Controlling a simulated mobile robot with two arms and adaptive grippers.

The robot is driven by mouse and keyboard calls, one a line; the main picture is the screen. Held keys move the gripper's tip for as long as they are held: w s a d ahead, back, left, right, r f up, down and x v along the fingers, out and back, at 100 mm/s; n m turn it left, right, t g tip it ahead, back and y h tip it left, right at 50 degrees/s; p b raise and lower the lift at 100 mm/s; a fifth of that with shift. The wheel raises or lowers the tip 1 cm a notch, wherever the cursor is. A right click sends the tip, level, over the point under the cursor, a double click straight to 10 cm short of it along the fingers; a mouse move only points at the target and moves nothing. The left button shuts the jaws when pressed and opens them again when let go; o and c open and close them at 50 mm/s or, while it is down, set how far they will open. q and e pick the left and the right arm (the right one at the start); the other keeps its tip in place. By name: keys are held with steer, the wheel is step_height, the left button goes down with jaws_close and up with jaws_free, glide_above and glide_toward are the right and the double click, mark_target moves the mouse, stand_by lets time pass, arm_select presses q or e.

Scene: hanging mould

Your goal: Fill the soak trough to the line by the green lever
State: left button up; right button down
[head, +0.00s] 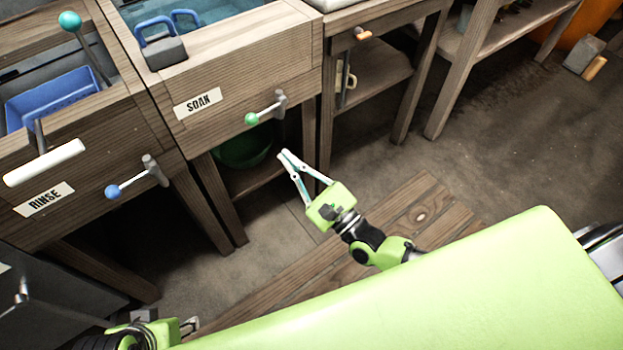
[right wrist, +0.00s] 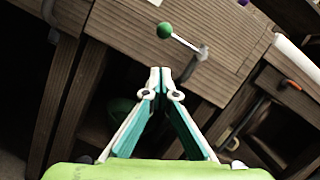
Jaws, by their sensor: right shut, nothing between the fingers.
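The soak trough (head: 240,110) is a wooden unit with a SOAK label (head: 198,102) and bluish water (head: 225,10) in its basin. A fill line cannot be made out. The green lever (head: 267,108) has a green ball at its left end, on the trough's front; it also shows in the right wrist view (right wrist: 183,39). My right gripper (head: 284,155) is shut and empty, below the lever and apart from it. In the right wrist view its fingertips (right wrist: 159,72) are below the green ball. My left gripper (head: 188,326) is partly visible at the bottom edge; its fingers are unclear.
The rinse trough (head: 100,165) stands left, with a blue-ball lever (head: 137,178), a white bar handle (head: 44,163) and a blue basket (head: 52,98). A grey block with blue handles (head: 165,50) sits on the soak trough's rim. A green bowl (head: 243,148) is underneath.

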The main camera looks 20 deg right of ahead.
steer(key=v, duration=0.5)
steer(key=shift+s+f, duration=0.1)
steer(key=shift+s, duration=0.35)
